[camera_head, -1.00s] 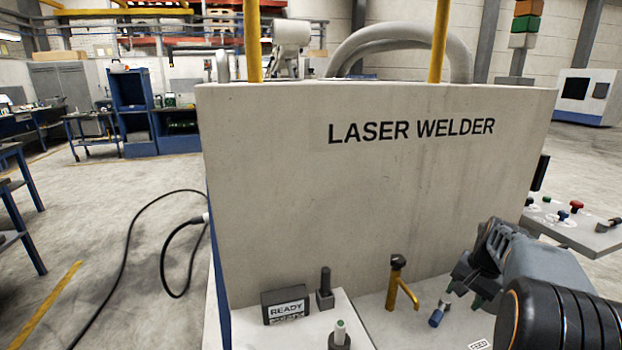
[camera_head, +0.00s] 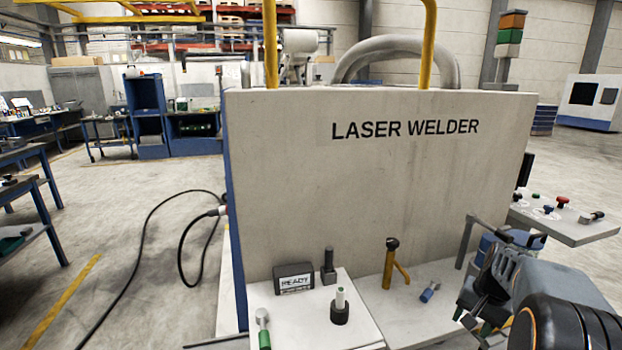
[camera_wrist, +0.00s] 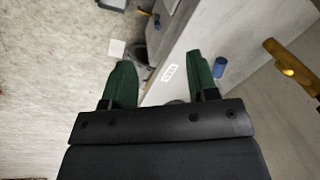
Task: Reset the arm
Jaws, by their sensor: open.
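My gripper (camera_head: 487,318) is at the lower right of the head view, by the right end of the welder's white shelf. In the wrist view its two green fingers (camera_wrist: 160,82) are apart with nothing held between them. The large grey laser welder (camera_head: 380,190) fills the middle of the head view. A yellow lever with a black top (camera_head: 391,262) stands on the shelf and also shows at the right of the wrist view (camera_wrist: 293,66). A blue-ended knob (camera_head: 429,292) lies right of the lever; it shows in the wrist view (camera_wrist: 219,67). I cannot tell which part is the arm named.
A READY sign (camera_head: 294,279), a black post (camera_head: 328,266), a green-tipped button (camera_head: 340,306) and a green-handled switch (camera_head: 263,328) stand on the left shelf. A button panel (camera_head: 560,220) stands at the right. A black cable (camera_head: 150,225) lies on the open floor at the left.

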